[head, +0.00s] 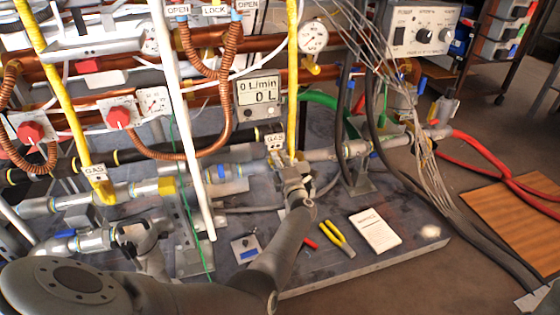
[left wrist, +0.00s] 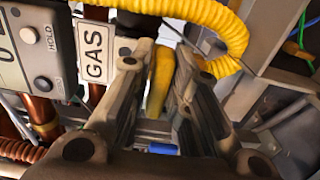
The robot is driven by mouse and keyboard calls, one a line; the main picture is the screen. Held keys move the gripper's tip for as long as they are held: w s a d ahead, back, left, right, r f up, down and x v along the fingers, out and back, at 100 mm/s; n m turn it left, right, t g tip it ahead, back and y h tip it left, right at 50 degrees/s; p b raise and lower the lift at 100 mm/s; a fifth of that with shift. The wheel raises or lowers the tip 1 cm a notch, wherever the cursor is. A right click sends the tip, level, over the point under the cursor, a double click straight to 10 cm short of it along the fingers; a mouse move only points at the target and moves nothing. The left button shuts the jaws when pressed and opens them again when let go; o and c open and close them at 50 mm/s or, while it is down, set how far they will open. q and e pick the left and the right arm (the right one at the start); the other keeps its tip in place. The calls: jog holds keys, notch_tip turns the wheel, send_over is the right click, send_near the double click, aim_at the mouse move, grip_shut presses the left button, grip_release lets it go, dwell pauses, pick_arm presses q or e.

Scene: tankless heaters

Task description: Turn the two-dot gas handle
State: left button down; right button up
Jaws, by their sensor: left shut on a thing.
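My left gripper (head: 294,172) is at the right-hand gas pipe, its arm coming in from the lower left. In the left wrist view its two fingers (left wrist: 158,85) are closed around a yellow gas handle (left wrist: 160,82), which stands between them. A white GAS label (left wrist: 96,57) is beside the handle; it also shows in the head view (head: 275,141). I cannot make out the dots on it. Another yellow gas handle (head: 104,192) with its own GAS label (head: 96,171) is on the left, apart from my gripper. My right gripper does not show.
A flow meter (head: 258,98) hangs just above the gripper. A yellow hose (left wrist: 200,18) curves close over the fingers. Pliers (head: 338,238) and a white booklet (head: 375,231) lie on the grey base plate (head: 330,266). Loose cables hang at the right.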

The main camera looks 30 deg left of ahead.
pick_arm(q)
jog(key=c, duration=1.5)
grip_release()
jog(key=shift+o, duration=0.2)
